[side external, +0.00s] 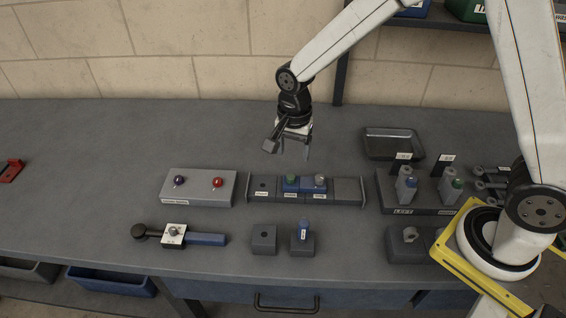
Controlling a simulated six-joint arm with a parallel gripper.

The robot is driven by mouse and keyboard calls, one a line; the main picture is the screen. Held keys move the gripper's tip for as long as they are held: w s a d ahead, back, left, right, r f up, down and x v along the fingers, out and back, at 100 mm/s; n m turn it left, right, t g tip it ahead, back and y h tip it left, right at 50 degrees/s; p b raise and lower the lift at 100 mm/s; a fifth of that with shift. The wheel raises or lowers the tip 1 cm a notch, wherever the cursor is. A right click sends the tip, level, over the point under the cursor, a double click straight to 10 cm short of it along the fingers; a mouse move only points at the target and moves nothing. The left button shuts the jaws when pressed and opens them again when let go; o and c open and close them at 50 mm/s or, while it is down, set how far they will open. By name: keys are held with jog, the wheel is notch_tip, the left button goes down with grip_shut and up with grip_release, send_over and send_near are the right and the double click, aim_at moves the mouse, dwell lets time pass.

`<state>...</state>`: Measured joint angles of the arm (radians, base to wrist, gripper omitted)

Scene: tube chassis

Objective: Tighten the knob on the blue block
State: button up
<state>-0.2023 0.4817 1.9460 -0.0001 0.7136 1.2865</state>
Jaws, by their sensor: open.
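A dark rail (264,196) stands on the bench at the centre, holding a row of blocks. My gripper (294,150) hangs above and behind the rail, pointing down, open and empty. It touches nothing, and its fingers are small in this view. Whether either knob is fully seated cannot be told.
Left of the rail is a grey box (198,197) with purple and red knobs. In front lie a blue-handled tool (205,239) and two dark blocks, one holding a blue piece (305,230). On the right are a labelled stand (420,208) and a black tray (391,135).

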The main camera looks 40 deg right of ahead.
aim_at(320, 177)
jog(key=s+d+n, duration=0.1)
jog(key=n, duration=0.7)
jog(key=s+d+n, duration=0.2)
jog(key=n, duration=0.6)
jog(key=s+d+n, duration=0.1)
jog(key=n, duration=0.7)
jog(key=shift+s+d, duration=0.3)
jog(key=shift+f, duration=0.1)
jog(key=shift+f, duration=3.8)
grip_shut()
